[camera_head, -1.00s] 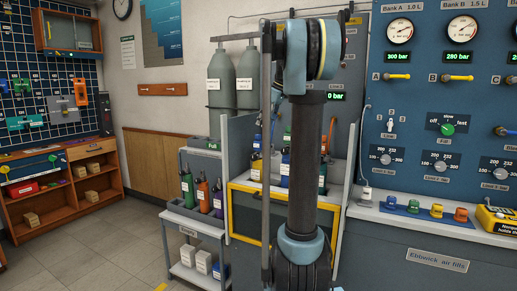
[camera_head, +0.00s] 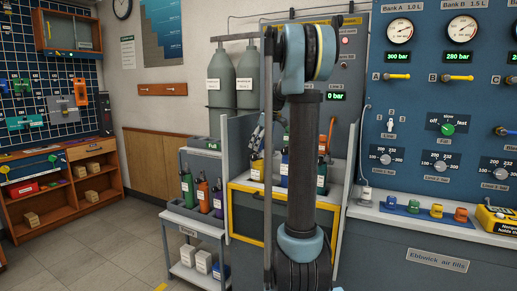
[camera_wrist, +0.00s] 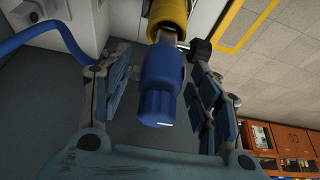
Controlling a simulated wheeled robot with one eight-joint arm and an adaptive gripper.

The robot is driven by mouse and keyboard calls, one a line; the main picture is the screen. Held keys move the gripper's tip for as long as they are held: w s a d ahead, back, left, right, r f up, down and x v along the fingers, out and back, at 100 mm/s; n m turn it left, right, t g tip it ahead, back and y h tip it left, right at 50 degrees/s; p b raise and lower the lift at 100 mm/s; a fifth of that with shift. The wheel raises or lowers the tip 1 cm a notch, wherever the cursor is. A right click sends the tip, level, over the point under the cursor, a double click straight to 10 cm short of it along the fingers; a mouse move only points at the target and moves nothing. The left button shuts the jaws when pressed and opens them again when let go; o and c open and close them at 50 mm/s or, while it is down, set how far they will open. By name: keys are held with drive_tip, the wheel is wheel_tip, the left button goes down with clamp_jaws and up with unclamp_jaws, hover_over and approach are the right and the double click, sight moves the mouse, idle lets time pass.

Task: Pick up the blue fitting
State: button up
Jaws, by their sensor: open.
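In the wrist view a blue fitting (camera_wrist: 158,90) sits at the end of a yellow cylinder (camera_wrist: 168,18), with a dark side knob beside their join. My gripper (camera_wrist: 160,105) is open, with one finger on each side of the blue fitting. A gap shows on the left; the right finger is closer, and I cannot tell whether it touches. In the head view my gripper (camera_head: 257,133) is partly hidden, above a yellow cylinder (camera_head: 257,168) in the yellow-framed station.
A blue hose (camera_wrist: 45,38) curves in at the left of the wrist view. The yellow frame (camera_head: 236,215) and grey side panels bound the station. Other cylinders (camera_head: 321,175) stand close by. A lower trolley (camera_head: 180,213) holds several bottles. Floor at the left is clear.

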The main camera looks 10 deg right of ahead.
drive_tip(key=shift+f, duration=0.15)
drive_tip(key=c, duration=1.3)
drive_tip(key=shift+c, duration=0.2)
wheel_tip(320, 180, up, 10)
drive_tip(key=shift+r, duration=0.1)
